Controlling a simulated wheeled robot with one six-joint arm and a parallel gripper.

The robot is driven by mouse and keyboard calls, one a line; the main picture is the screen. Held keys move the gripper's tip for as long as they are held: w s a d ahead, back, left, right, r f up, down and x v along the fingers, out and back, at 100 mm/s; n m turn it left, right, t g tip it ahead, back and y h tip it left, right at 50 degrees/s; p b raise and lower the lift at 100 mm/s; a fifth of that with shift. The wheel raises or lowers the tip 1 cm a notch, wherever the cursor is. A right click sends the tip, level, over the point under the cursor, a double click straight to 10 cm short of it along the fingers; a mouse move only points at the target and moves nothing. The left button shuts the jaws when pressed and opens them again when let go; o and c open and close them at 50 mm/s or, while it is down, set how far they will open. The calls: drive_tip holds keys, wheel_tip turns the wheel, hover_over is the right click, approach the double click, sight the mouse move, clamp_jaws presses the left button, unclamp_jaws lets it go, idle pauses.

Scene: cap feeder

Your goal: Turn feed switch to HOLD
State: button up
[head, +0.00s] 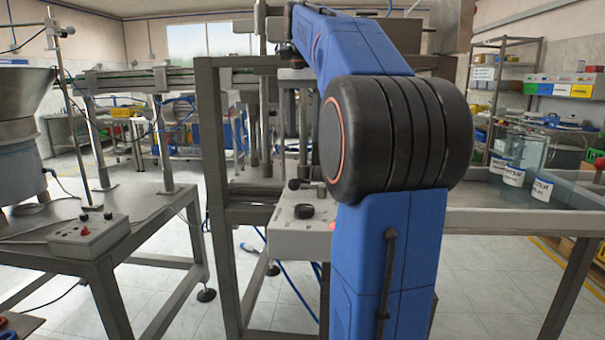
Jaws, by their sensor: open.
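A grey control box (300,238) stands in the middle, partly hidden by my blue arm. On its top are a black round knob (304,211) and a dark lever-like part (300,184) behind it. A red button (333,225) sits by the arm's edge. A smaller grey control box (90,243) with small switches lies on the left table. No labels are legible, so I cannot tell which control is the feed switch or its setting. My arm rises in front and bends away at the top; I cannot make out my gripper.
A metal bowl feeder (22,110) stands on the left table (150,205). A dark frame post (212,160) rises left of the middle box. A conveyor (140,78) runs behind. Blue hoses trail on the floor.

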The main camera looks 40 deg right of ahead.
wheel_tip(320, 180, down, 12)
drive_tip(key=shift+f, duration=0.2)
drive_tip(key=shift+c, duration=0.4)
drive_tip(key=c, duration=1)
